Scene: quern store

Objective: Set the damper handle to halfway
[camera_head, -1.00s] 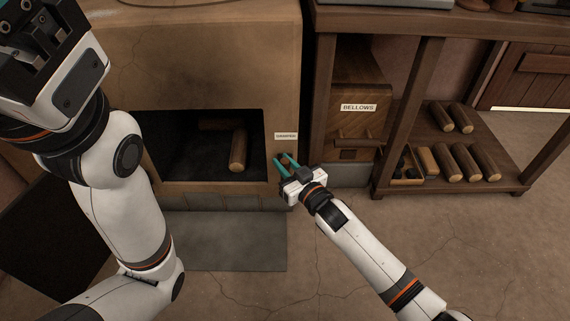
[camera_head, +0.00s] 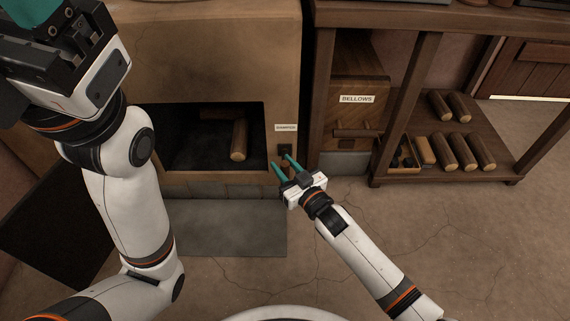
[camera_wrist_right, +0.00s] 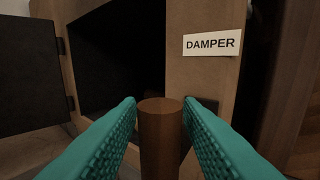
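The damper handle is a round wooden peg (camera_wrist_right: 160,140). In the right wrist view it stands between the teal fingers of my right gripper (camera_wrist_right: 160,102), which are spread on either side of it. I cannot tell whether they touch it. In the head view my right gripper (camera_head: 282,162) is at the oven's front right corner, just below the DAMPER label (camera_head: 286,127) and a dark plate (camera_head: 285,149). The fingers partly hide the handle there. The label also shows in the right wrist view (camera_wrist_right: 212,43). My left gripper (camera_head: 38,14) is raised at upper left, its fingertips cut off.
The clay oven (camera_head: 215,60) has an open mouth with a log (camera_head: 239,140) inside. To the right stand a wooden bellows box (camera_head: 357,85) with a bar handle and a shelf of several logs (camera_head: 465,150). A grey slab (camera_head: 230,228) lies before the oven.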

